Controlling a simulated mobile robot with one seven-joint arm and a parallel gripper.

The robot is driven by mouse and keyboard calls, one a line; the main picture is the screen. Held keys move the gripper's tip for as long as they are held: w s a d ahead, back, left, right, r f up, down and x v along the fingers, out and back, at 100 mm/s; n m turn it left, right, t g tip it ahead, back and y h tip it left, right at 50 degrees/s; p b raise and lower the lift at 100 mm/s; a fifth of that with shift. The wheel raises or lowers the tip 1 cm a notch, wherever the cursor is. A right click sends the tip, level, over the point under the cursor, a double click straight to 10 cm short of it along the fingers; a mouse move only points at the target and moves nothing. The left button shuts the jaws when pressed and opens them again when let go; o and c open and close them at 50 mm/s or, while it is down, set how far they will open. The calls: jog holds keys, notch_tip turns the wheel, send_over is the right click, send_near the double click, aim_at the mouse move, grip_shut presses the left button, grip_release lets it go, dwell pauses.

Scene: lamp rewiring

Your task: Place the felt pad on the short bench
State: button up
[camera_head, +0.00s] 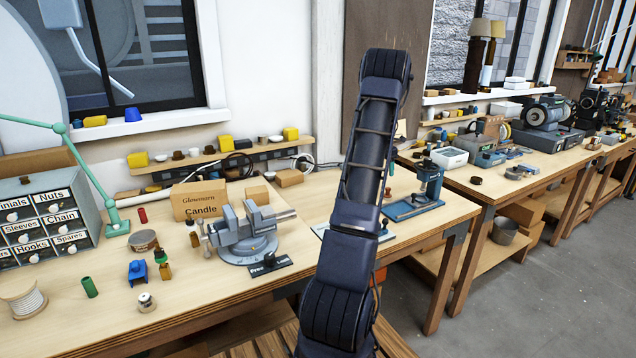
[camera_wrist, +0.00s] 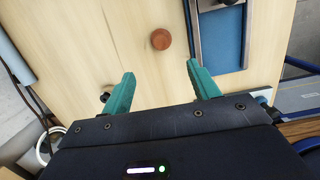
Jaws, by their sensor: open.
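My gripper (camera_wrist: 161,70) shows in the wrist view with its two teal fingers spread and nothing between them. It is over a light wooden bench top (camera_wrist: 95,45). A small round reddish-brown piece (camera_wrist: 160,39) lies on that top, just beyond the gap between the fingertips and apart from them. I cannot tell whether it is the felt pad, and no other thing is clearly a felt pad. In the head view, my arm hides the gripper. The near wooden bench (camera_head: 215,287) spans the left and middle; I cannot tell surely that it is the short bench.
A blue-based fixture (camera_wrist: 228,40) stands right of the round piece. The near bench holds a grey vise (camera_head: 248,236), a Glowmarn Candle box (camera_head: 198,201), a drawer cabinet (camera_head: 45,222) and a wire spool (camera_head: 24,300). Another bench (camera_head: 508,184) with machines stands right.

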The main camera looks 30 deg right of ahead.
jog(key=a+r+m, duration=0.2)
jog(key=a+r, duration=0.3)
jog(key=a, duration=0.4)
jog(key=a+r+m+t, duration=0.1)
jog(key=a+r+m, duration=0.1)
jog(key=a+r, duration=0.55)
jog(key=a+r+m, duration=0.2)
jog(key=a+r, duration=0.2)
jog(key=a, duration=0.6)
jog(key=s+a+r+m+t, duration=0.1)
jog(key=s+a+r+m, duration=0.15)
jog(key=s+a, duration=0.45)
jog(key=s+a+r+m+t, duration=0.1)
jog(key=s+a+r+m, duration=0.15)
jog(key=a, duration=0.85)
jog(key=s+a+f+m+y, duration=0.1)
jog(key=s+a+m, duration=0.2)
jog(key=s+a, duration=0.4)
jog(key=s+a+f+m+t, duration=0.1)
jog(key=s+a+f+m, duration=0.1)
jog(key=s+a, duration=0.6)
jog(key=s+m, duration=0.1)
jog(key=s, duration=0.5)
jog(key=shift+f+m+t+y, duration=0.25)
jog(key=shift+m+t+y, duration=0.05)
jog(key=shift+m+y, duration=0.1)
